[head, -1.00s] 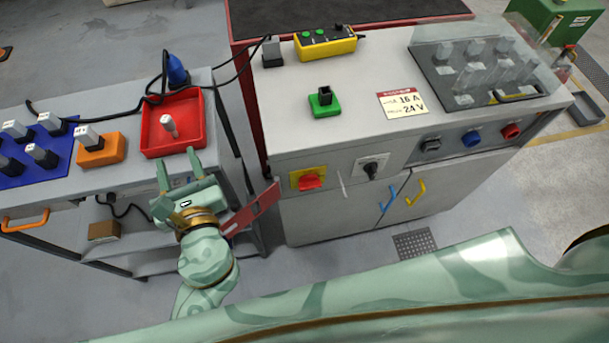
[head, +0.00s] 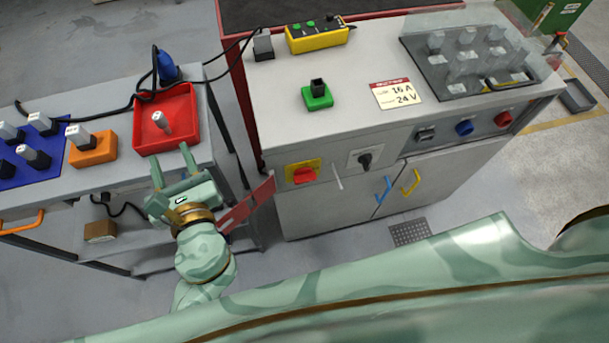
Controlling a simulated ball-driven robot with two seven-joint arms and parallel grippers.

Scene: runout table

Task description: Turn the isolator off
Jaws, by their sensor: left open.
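The isolator is likely the red rotary handle (head: 305,175) on a yellow plate (head: 290,168), on the front face of the grey cabinet. A black rotary switch (head: 365,159) on a white plate sits to its right. My left gripper (head: 173,163) is open and empty, with its fingers pointing away from me, at the front edge of the left bench. It is left of the red handle and apart from it. My right gripper is not in view.
A red panel (head: 248,203) stands out between the bench and the cabinet (head: 320,215), right of my gripper. The bench holds a red tray (head: 190,124) and an orange block (head: 93,150). Blue (head: 384,190) and yellow (head: 411,182) door handles are on the cabinet. Floor before it is clear.

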